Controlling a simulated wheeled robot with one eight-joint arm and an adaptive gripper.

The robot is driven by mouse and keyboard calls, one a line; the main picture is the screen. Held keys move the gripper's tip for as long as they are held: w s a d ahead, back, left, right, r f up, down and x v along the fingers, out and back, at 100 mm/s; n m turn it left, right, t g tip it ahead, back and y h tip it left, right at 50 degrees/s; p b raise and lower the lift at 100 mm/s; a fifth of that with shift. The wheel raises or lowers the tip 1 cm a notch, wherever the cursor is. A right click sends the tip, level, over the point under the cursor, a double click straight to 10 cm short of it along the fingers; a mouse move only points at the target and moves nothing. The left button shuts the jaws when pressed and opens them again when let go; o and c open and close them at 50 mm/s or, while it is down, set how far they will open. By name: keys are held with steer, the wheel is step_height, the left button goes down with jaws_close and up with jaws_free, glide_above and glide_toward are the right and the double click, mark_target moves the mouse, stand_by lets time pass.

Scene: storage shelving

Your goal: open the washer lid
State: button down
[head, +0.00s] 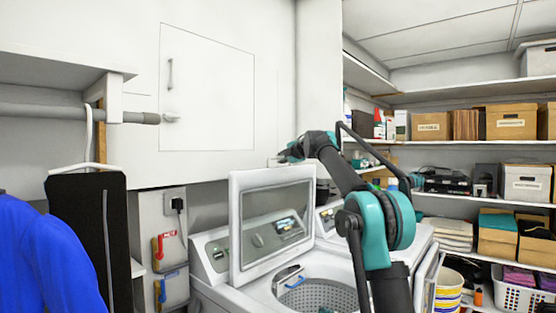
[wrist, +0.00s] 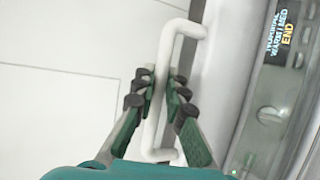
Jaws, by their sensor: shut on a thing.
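The washer lid (head: 236,225) stands raised and roughly upright in the head view, with a white frame and a clear window. The washer's drum (head: 318,294) shows open below it. A white bar handle (wrist: 165,45) crosses the middle of the wrist view, beside the lid's pale edge. My gripper (wrist: 161,92) is shut on this handle, one finger pad on each side of the bar. In the head view my gripper (head: 288,155) is at the lid's upper right corner; its fingertips are small there and the handle is hard to make out.
The washer's control panel (head: 215,252) lies behind the lid. A white wall with a cabinet door (head: 207,90) rises behind. A second machine (head: 330,215) stands right of the washer. Shelves with boxes (head: 431,125) fill the right side; blue clothing (head: 40,250) hangs at left.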

steer(key=s+d, duration=0.4)
steer(key=d, duration=0.1)
steer(key=shift+s+d+f, duration=0.15)
steer(key=shift+d+f, duration=0.05)
steer(key=shift+f, duration=0.1)
steer(key=c, duration=1.8)
jaws_free()
steer(key=shift+c, duration=0.2)
steer(key=v, duration=1.2)
steer(key=shift+f, duration=0.1)
